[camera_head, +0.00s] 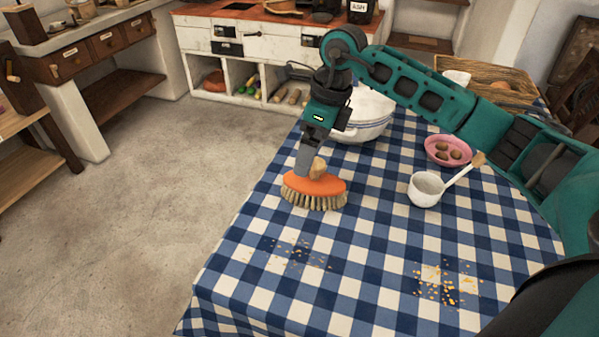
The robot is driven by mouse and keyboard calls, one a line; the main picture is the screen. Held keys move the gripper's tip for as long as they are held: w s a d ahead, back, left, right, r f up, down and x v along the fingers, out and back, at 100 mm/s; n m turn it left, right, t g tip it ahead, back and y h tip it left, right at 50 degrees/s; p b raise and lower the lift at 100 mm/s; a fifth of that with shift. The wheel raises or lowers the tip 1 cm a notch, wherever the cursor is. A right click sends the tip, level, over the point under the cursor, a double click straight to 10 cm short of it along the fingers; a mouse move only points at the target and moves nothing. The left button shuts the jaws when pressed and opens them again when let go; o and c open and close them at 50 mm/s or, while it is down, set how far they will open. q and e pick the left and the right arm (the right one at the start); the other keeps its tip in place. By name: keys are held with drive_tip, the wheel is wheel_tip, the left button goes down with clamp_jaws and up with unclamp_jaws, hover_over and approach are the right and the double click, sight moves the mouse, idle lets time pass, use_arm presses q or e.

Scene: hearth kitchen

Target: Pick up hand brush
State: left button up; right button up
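The hand brush (328,187) has an orange oval back, pale bristles pointing down and a light wooden knob on top. It is at the left side of the checked tablecloth (350,240); I cannot tell whether its bristles touch the cloth. My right gripper (308,162) comes down from above, with a grey finger against or just beside the knob. The other finger is hidden, so its grip on the knob is not clear. My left gripper is not in view.
A white ladle-like pot (425,190), a pink bowl (436,148) with brown items and a large white lidded pot (368,112) stand on the table. Crumbs (440,287) lie at front right, and more (300,255) lie before the brush. The floor at left is clear.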

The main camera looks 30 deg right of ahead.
drive_tip(key=d, duration=0.1)
drive_tip(key=w+d+h, duration=0.1)
drive_tip(key=d, duration=0.1)
drive_tip(key=shift+w+d+r, duration=0.15)
drive_tip(key=shift+d+r, duration=0.05)
drive_tip(key=shift+r, duration=0.1)
hover_over(314, 177)
drive_tip(key=d, duration=0.1)
wheel_tip(314, 177, down, 6)
drive_tip(key=shift+r+b, duration=0.15)
drive_tip(key=shift+b, duration=0.15)
drive_tip(key=shift+w+a+f, duration=0.1)
drive_tip(key=shift+w+f, duration=0.05)
drive_tip(key=shift+f, duration=0.9)
drive_tip(key=shift+w+a+f, duration=0.1)
drive_tip(key=shift+w+f, duration=0.1)
drive_tip(key=shift+f, duration=0.85)
drive_tip(key=shift+w+a+f, duration=0.1)
drive_tip(key=shift+w+f, duration=0.05)
drive_tip(key=shift+f, duration=0.9)
drive_tip(key=shift+h, duration=0.3)
drive_tip(key=c, duration=0.9)
